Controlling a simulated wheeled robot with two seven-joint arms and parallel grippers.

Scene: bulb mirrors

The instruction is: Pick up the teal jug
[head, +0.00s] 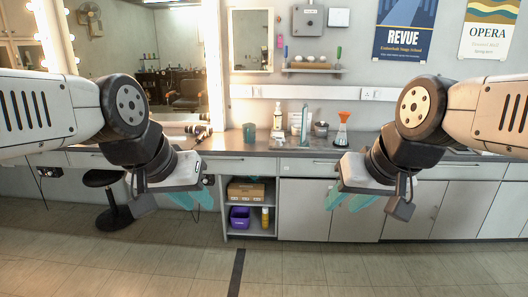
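A small teal vessel (249,132), which looks like the teal jug, stands upright on the grey counter (228,145), left of the middle. It is small in the view, so its handle and spout are hard to make out. My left gripper (192,201), with teal fingers, hangs in front of the counter, left of and below the jug, apart from it. My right gripper (347,200) hangs to the right of the jug, also apart from it. Both grippers have their fingers spread and hold nothing that I can see.
Right of the jug stand a white bottle (278,118), a tall grey-teal item (304,126), a metal cup (321,129) and an orange-topped flask (342,130). Below, an open shelf holds a cardboard box (246,191) and purple bin (239,217). A black stool (104,179) stands left.

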